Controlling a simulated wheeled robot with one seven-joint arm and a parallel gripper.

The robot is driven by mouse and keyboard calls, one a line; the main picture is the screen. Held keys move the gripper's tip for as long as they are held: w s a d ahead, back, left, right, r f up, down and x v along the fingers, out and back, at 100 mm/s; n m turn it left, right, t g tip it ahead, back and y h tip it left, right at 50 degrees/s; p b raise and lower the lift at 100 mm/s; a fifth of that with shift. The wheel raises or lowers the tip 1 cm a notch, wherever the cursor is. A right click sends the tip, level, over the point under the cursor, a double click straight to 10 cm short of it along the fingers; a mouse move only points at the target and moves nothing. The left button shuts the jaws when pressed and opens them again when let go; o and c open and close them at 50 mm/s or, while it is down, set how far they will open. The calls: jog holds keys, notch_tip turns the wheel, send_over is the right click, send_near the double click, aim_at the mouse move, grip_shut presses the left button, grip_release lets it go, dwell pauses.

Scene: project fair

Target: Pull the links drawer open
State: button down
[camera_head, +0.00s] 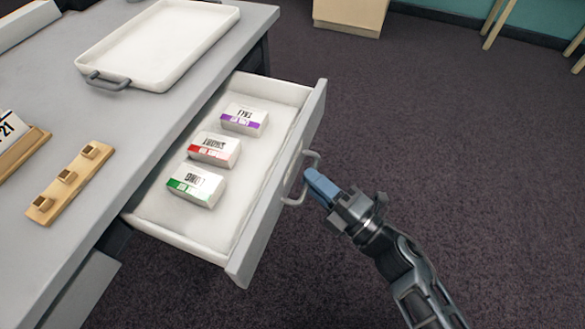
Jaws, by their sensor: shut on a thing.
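The drawer (285,185) stands well out from the grey desk, so its inside shows. A grey bar handle (291,198) is on its front. Three small boxes lie in the drawer: one with a purple band (244,119), one with a red band (213,150) and one with a green band (197,186). Their printed words look upside down. My gripper (309,178) is at the handle, its blue fingers shut on the handle's bar. The fingertips partly hide where they meet the bar.
On the desk (150,130) are a white tray (180,70) with grey handles, a wooden strip (70,185) with small blocks, and a number card (10,128). Dark carpet (440,130) lies open to the right. Wooden furniture (350,14) stands at the back.

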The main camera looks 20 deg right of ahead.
jog(key=shift+s+d, duration=0.5)
jog(key=shift+d, duration=0.1)
jog(key=c, duration=1.2)
grip_release()
jog(key=shift+o, duration=0.2)
jog(key=v, duration=0.7)
jog(key=shift+s+d, duration=0.2)
jog(key=shift+s, duration=0.1)
jog(key=shift+f, duration=0.15)
